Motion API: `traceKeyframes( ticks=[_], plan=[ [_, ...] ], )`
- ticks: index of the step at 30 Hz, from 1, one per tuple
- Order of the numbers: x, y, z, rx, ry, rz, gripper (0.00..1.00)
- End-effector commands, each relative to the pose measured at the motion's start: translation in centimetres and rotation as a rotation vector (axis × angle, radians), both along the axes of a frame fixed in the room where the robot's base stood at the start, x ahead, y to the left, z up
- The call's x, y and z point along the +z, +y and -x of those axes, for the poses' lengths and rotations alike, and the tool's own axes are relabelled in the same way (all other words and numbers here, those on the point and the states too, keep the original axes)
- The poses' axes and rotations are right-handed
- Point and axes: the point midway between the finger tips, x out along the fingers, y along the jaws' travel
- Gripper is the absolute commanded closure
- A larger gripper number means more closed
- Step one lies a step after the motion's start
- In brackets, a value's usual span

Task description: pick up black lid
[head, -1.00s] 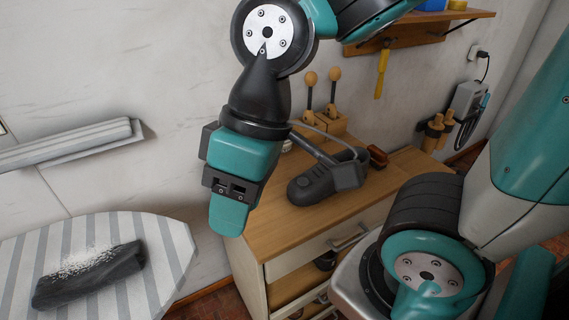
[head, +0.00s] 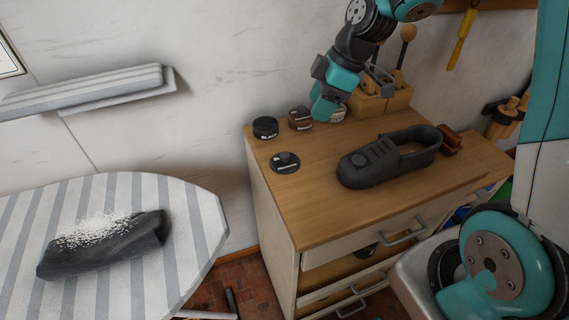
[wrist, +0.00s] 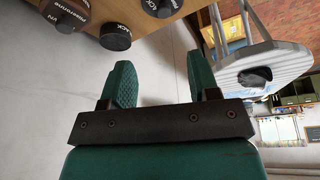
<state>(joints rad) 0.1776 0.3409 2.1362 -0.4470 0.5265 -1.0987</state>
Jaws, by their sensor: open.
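A flat black disc with a pale label, which looks like the black lid (head: 285,162), lies on the wooden cabinet top near its left edge. A round black tin marked BLACK (head: 265,127) stands just behind it. In the wrist view the tin (wrist: 115,37) is at the top, and a black labelled round thing (wrist: 162,7), probably the lid, is cut by the top edge. My gripper (head: 325,108) is open, near the brown tin, behind and right of the lid. Its two fingers (wrist: 161,78) are apart with nothing between them.
A brown tin (head: 300,118) stands beside the black one, and another tin (head: 338,115) is partly behind my gripper. A dark shoe (head: 388,160) and a brown brush (head: 451,142) lie to the right. An ironing board (head: 205,215) with a dark cloth (head: 105,248) is at left.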

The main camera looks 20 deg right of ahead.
Motion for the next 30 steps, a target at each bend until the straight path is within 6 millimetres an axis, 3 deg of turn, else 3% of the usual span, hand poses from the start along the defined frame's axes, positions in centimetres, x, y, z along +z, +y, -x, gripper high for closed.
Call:
traceKeyframes(
  ticks=[6, 12, 20, 30],
  plan=[
    [-4.7, 2.2, -0.5, 0.008, 0.008, -0.001, 0.45],
    [-8.2, 3.6, -1.2, 0.006, 0.005, 0.000, 0.45],
    [-10.0, 4.5, -1.5, 0.006, 0.003, 0.000, 0.45],
    [-13.9, 6.6, -2.2, 0.005, 0.004, 0.001, 0.45]
  ],
)
